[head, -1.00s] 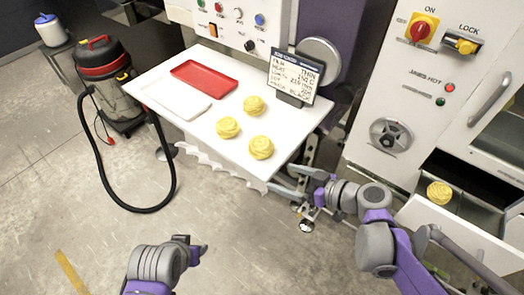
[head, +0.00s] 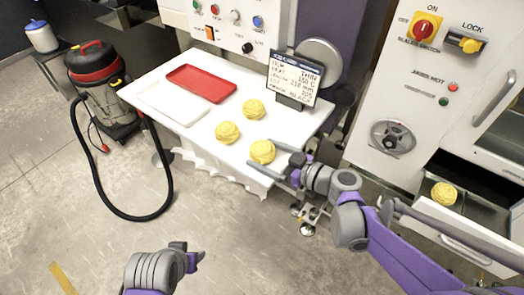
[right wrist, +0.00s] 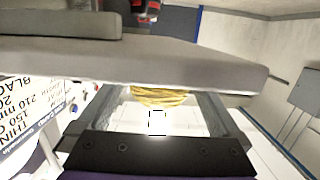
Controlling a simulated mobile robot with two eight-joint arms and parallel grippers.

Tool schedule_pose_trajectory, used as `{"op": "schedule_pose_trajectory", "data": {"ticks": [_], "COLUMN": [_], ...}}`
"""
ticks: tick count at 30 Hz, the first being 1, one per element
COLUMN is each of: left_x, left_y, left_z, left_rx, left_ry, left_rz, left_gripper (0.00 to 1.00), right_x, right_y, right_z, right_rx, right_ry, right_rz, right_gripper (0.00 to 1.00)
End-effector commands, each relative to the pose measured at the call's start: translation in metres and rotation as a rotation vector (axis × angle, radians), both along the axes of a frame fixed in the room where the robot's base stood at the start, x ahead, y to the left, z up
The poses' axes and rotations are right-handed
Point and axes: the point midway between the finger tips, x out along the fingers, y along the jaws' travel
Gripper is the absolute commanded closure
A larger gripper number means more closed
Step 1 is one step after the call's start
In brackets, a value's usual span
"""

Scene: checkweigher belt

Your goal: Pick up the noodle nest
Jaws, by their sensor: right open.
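Three yellow noodle nests lie on the white table: a back one (head: 253,109), a left one (head: 228,133) and a front right one (head: 262,152). Another noodle nest (head: 444,194) sits apart in the open drawer at the right. My right gripper (head: 268,160) is open, with its fingers at the front right nest, one on each side as far as I can tell. In the right wrist view this nest (right wrist: 160,97) shows between the fingers, partly hidden by a grey bar across the picture. My left gripper (head: 200,256) is low at the left, empty; its jaw opening is unclear.
A red tray (head: 201,83) and a white tray (head: 172,103) lie on the white table (head: 190,140). A small display sign (head: 293,80) stands at its right edge. A vacuum cleaner (head: 97,80) with a black hose stands on the floor at left.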

Motion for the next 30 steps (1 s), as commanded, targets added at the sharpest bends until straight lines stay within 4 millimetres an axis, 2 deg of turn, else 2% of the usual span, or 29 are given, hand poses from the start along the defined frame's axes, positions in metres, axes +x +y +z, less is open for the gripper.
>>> {"op": "schedule_pose_trajectory", "data": {"ticks": [7, 17, 28, 30], "left_x": [0.000, 0.000, 0.000, 0.000], "left_y": [0.000, 0.000, 0.000, 0.000], "left_z": [-0.001, -0.001, -0.001, -0.001], "left_rx": [0.000, 0.000, 0.000, 0.000], "left_ry": [0.000, 0.000, 0.000, 0.000], "left_rz": [0.000, 0.000, 0.000, 0.000], "left_gripper": [0.50, 0.50, 0.50, 0.50], "right_x": [0.021, 0.025, 0.025, 0.025], "right_y": [0.031, 0.035, 0.035, 0.035], "right_z": [-0.004, -0.005, -0.005, -0.005], "right_rx": [0.000, 0.000, 0.000, 0.000], "right_ry": [0.000, 0.000, 0.000, 0.000], "right_rz": [0.004, 0.001, 0.001, 0.001], "right_gripper": [0.00, 0.02, 0.68, 0.69]}}
